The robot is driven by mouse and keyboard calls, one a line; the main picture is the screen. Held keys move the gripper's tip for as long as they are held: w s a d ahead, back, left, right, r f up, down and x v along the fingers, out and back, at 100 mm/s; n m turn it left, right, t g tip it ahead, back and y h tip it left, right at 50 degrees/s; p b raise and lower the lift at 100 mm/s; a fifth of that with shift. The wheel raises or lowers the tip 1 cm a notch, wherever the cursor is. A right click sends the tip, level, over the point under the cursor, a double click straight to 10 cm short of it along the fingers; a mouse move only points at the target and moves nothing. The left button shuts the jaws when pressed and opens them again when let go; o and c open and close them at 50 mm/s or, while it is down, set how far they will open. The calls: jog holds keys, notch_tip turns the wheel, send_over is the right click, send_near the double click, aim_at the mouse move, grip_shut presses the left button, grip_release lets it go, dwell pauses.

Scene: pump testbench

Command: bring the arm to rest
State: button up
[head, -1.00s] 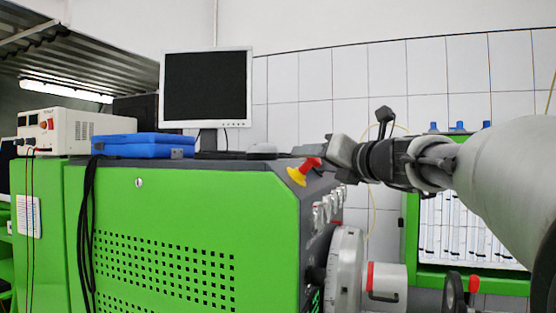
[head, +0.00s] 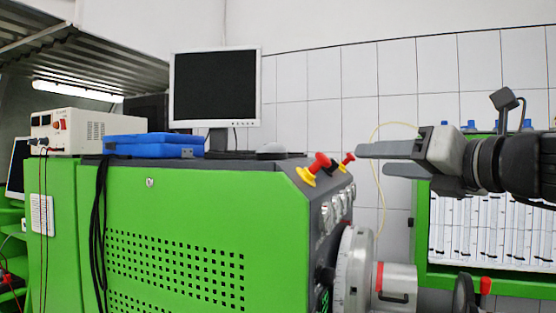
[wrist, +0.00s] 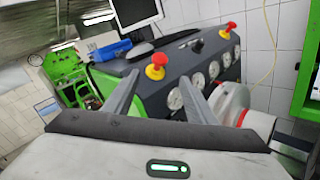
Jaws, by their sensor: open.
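My gripper (head: 375,160) is at the right of the head view, reaching left from my arm. Its two fingers are apart and nothing is between them. In the wrist view my gripper (wrist: 160,97) shows both fingers spread, with the bench's panel beyond them. A red and yellow knob (head: 314,169) stands on the bench's sloped top edge, left of the fingertips. A second red and yellow knob (head: 346,162) is just left of the fingertips in the picture; the gap in depth is hard to tell.
The green test bench (head: 200,230) fills the left and middle. On it are a monitor (head: 214,88), a blue case (head: 155,146) and a white power supply (head: 80,131). A grey drum (head: 356,270) juts from its right end. A green-framed panel (head: 480,230) is behind my arm.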

dwell(0.4)
jog(key=s+a+f+n+g+h+p, duration=0.1)
jog(key=s+a+f+n+g+p, duration=0.3)
jog(key=f+n, duration=0.4)
jog(key=s+a+f+n+g+h+p, duration=0.1)
jog(key=s+a+f+n+g+p, duration=0.2)
jog(key=a+f+n, duration=0.5)
jog(key=s+d+f+n+g+h+p, duration=0.3)
jog(key=s+f+n, duration=0.6)
jog(key=n, duration=1.1)
jog(key=s+d+h+p, duration=0.1)
jog(key=d+h, duration=0.1)
jog(key=shift+s+g+h, duration=0.25)
jog(key=shift+g+h, duration=0.05)
jog(key=shift+g, duration=0.1)
